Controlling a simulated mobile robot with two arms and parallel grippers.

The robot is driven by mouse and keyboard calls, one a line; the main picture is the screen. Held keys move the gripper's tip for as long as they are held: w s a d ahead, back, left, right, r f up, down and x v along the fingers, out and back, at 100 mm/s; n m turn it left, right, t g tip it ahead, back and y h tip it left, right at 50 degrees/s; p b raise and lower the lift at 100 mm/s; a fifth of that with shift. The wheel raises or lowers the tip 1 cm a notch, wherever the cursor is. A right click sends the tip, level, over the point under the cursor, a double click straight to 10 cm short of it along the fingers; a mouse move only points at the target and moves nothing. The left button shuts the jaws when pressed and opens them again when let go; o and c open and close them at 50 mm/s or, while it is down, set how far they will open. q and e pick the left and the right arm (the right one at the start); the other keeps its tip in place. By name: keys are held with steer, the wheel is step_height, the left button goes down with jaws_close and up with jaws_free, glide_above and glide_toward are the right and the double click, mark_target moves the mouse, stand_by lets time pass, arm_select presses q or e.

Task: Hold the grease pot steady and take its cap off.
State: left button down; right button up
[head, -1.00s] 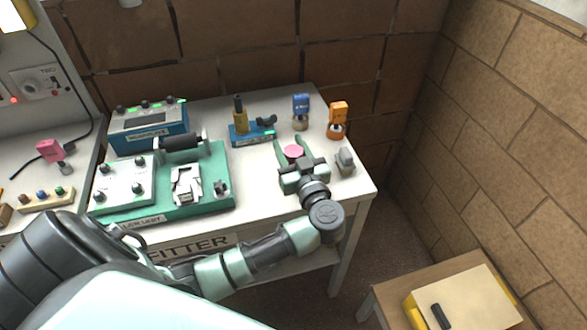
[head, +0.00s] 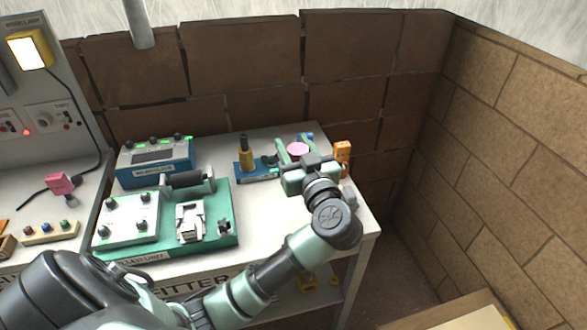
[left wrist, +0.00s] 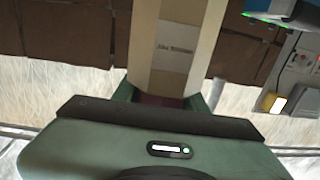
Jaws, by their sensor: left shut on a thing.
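My left gripper (head: 296,151) is shut on the grease pot, with its two pale green fingers on either side. From above, the pot's round pink cap (head: 298,149) shows between the fingers, still on the pot. The left wrist view shows the cream body of the grease pot (left wrist: 152,82) with a printed label, and a dark pink band close to the palm. The pot's base is hidden, so I cannot tell whether it is clear of the table. My right gripper is not in view.
The white table (head: 285,225) carries a green unit (head: 218,190), a blue-grey box (head: 157,160) and a gold bottle-like piece (head: 245,158). An orange-tagged item (head: 342,153) stands right of my gripper. A grey item (head: 349,196) is partly hidden by my wrist. The front right is clear.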

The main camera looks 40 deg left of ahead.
arm_select(q)
step_height(320, 180, up, 8)
steer(key=shift+f, duration=0.2)
steer(key=c, duration=1.8)
jaws_free()
jaws_close()
